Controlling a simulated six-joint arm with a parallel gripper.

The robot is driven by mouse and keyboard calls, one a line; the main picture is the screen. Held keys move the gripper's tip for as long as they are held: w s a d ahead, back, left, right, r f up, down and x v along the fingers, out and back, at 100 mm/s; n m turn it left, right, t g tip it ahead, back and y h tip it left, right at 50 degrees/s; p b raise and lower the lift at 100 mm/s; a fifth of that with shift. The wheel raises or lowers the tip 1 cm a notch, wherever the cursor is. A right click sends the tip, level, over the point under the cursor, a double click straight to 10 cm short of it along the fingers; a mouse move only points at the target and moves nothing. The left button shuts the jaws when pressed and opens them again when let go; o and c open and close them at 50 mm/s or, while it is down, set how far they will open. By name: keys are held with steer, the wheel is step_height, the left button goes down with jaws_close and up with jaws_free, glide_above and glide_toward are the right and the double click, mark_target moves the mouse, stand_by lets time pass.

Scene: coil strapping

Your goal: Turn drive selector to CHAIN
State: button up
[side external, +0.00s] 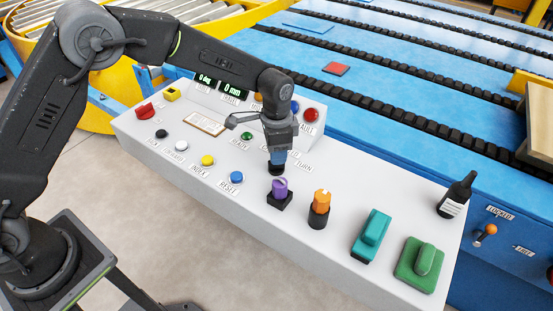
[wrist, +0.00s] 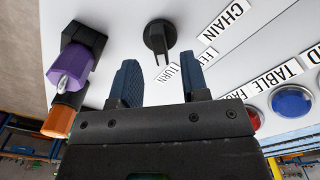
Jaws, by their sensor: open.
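The drive selector is a black round knob (wrist: 158,38) with a raised grip bar, on the grey panel near the labels CHAIN (wrist: 223,22) and TURN (wrist: 172,71). A third label between them is partly covered by a finger. I cannot tell for certain which label the bar points to. My gripper (wrist: 160,78) is open and empty, its two blue fingers apart and close to the knob, with the knob ahead of the gap. In the side external view my gripper (side external: 279,158) points down above the panel, and the selector is mostly hidden at its tips.
A purple knob (side external: 280,188) and an orange knob (side external: 321,201) stand close by on the panel (side external: 330,150). Teal (side external: 371,234) and green (side external: 420,263) handles and a dark bottle (side external: 457,195) are further right. A blue button (wrist: 291,101) lies right in the wrist view.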

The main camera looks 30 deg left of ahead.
steer(key=shift+f, duration=1.85)
steer(key=shift+c, duration=0.3)
jaws_close()
